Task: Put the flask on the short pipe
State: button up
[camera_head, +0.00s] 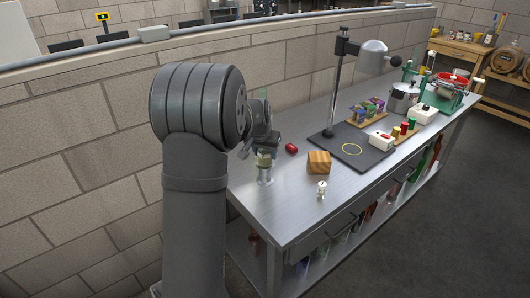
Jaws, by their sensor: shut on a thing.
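A small clear glass piece with a pale greenish upper part, which looks like the flask (265,177), is at the left end of the steel bench. My gripper (262,153) is shut on its upper part from above and behind. It looks upright. Whether its bottom touches the bench or something under it is too small to tell. I cannot pick out the short pipe with certainty. A small whitish upright piece (321,189) stands near the front edge of the bench, apart from my gripper.
A wooden block (319,162) and a red piece (291,148) lie right of my gripper. The bench's front left is mostly clear.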

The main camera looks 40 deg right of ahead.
jog(key=shift+f, duration=0.15)
jog(key=o, duration=1.1)
jog(key=v, duration=1.2)
jog(key=shift+a, duration=0.1)
jog(key=x, duration=1.1)
jog(key=shift+f, duration=0.2)
jog(key=shift+w+d+r, duration=0.1)
jog(key=shift+w+d, duration=0.05)
jog(key=shift+d, duration=0.15)
jog(key=shift+a+r, duration=0.1)
jog(key=shift+r, duration=1.45)
